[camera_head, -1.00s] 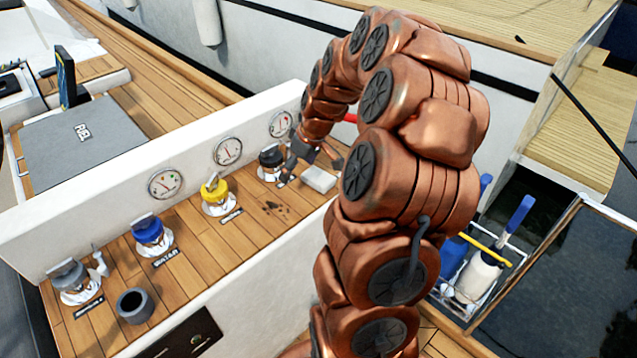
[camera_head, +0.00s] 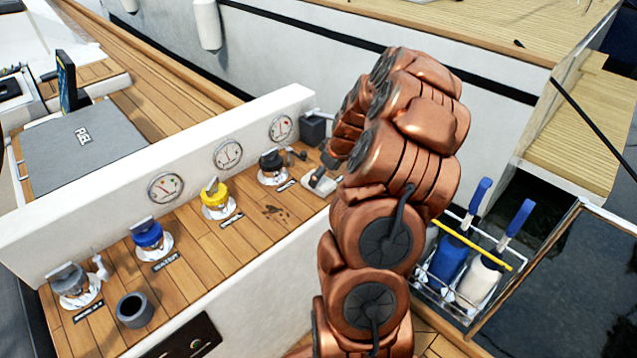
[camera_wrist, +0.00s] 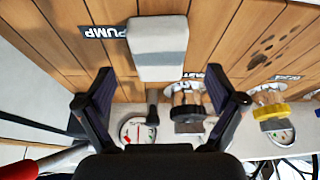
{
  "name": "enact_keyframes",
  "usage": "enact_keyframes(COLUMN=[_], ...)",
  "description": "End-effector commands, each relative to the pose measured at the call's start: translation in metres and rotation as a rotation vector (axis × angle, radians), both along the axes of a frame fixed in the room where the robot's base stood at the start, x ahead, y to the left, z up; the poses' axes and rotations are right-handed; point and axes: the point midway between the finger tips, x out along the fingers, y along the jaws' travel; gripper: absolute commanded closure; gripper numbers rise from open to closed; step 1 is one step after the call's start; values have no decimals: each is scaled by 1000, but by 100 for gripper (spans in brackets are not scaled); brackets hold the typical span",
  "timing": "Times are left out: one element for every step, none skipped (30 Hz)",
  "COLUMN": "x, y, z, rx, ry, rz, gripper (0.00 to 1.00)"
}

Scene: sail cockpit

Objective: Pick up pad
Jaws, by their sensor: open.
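The pad (camera_wrist: 158,45) is a pale grey and white rounded block. It lies on the wooden deck beside the PUMP label, ahead of my fingers in the wrist view. In the head view the pad (camera_head: 318,187) is at the right end of the planked ledge, partly covered by my gripper (camera_head: 322,172). In the wrist view my gripper (camera_wrist: 160,85) is open and empty, with its two dark fingers spread wider than the pad. The pad's near end reaches about the level of the fingertips in the picture; the height gap is unclear.
A black-capped fitting (camera_head: 272,166) and a yellow-capped one (camera_head: 214,199) stand left of the pad. A white gauge wall (camera_head: 232,130) runs behind. A dark box (camera_head: 313,128) sits at the wall's right end. A caddy of bottles (camera_head: 465,270) is right of my arm.

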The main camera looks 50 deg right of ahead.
Motion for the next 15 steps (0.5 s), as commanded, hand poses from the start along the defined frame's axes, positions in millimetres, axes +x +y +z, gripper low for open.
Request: enact_keyframes(x=[2, 4, 6, 8, 10, 12, 14, 15, 16, 17, 18, 18, 19, 19, 19], y=[1, 1, 1, 1, 0, 0, 0, 0, 1, 1, 1, 1, 1, 1, 1], z=[-3, -6, -9, -11, -13, -17, -21, -24, -28, -31, -33, -35, -36, -37, -37], rx=[2, 2, 2, 1, 0, 0, 0, 1, 1, 2, 2, 1, 0, 0, 0], ry=[3, 4, 3, 3, 2, 1, 1, 1, 2, 2, 2, 2, 2, 2, 1], rz=[2, 2, 3, 3, 1, 0, -1, -1, -1, 1, 1, 2, 1, 1, 1], gripper=[6, 6, 6, 6, 6, 6, 6, 6, 6, 6, 6, 6, 6, 6, 6])
